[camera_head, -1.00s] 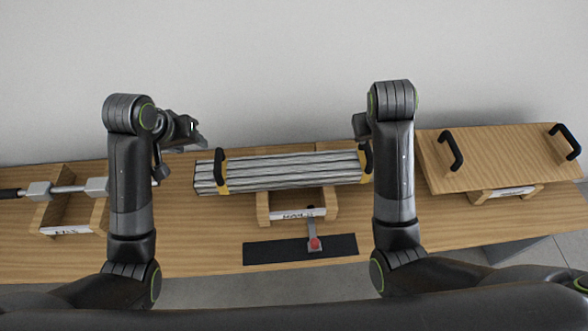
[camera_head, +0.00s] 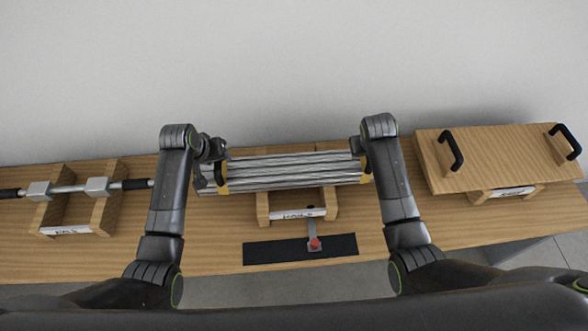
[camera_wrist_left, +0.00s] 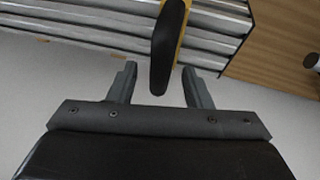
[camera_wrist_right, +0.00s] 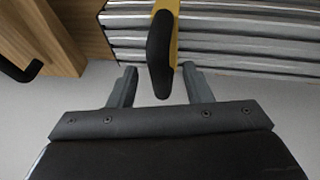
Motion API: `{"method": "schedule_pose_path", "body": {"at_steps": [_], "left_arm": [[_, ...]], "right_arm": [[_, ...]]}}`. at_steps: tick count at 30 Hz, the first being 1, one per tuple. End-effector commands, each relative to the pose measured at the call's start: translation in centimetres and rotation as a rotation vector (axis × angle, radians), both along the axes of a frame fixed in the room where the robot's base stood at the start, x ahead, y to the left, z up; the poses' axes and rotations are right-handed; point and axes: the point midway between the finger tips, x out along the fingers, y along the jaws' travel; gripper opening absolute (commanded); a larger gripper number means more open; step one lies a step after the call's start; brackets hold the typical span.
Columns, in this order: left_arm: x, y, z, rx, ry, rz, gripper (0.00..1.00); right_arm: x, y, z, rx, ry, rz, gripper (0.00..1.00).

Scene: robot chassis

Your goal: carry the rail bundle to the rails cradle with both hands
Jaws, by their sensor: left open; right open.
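The rail bundle (camera_head: 292,172), several silver rails with yellow end bands and black handles, lies lengthwise at the middle of the bench. A labelled wooden cradle (camera_head: 263,208) shows at its front edge; contact between them is hidden. My left gripper (camera_head: 214,168) is open at the bundle's left end. In the left wrist view the left handle (camera_wrist_left: 168,50) reaches between its open fingers (camera_wrist_left: 160,80). My right gripper (camera_head: 364,152) is at the right end, mostly hidden by my arm. In the right wrist view the right handle (camera_wrist_right: 160,50) stands between its open fingers (camera_wrist_right: 157,82).
A bar (camera_head: 70,188) rests on a wooden cradle (camera_head: 108,212) at left. A wooden panel (camera_head: 500,155) with two black handles sits at right. A dark mat (camera_head: 270,250) with a red-tipped lever (camera_head: 314,240) lies in front. A wall stands behind the bench.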

Motion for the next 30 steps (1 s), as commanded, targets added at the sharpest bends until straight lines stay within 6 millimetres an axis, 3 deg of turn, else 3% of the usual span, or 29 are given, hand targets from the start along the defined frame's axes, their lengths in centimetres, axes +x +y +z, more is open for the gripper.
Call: {"method": "schedule_pose_path", "body": {"at_steps": [7,18,28,30], "left_arm": [[0.7,-0.3,-1.5,-0.001,-0.001,0.0,0.45],[0.8,-0.4,-1.8,0.0,-0.001,-0.001,0.44],[0.8,-0.4,-1.8,0.0,-0.001,0.0,0.01],[0.8,-0.3,-1.7,0.0,-0.001,0.0,0.0]], "right_arm": [[0.7,-0.3,-1.6,-0.001,0.0,0.001,0.45],[0.8,-0.4,-1.8,-0.001,-0.001,0.0,0.44],[0.8,-0.4,-1.8,-0.001,0.0,0.0,0.01],[0.8,-0.4,-1.8,-0.001,0.0,0.0,0.0]]}}
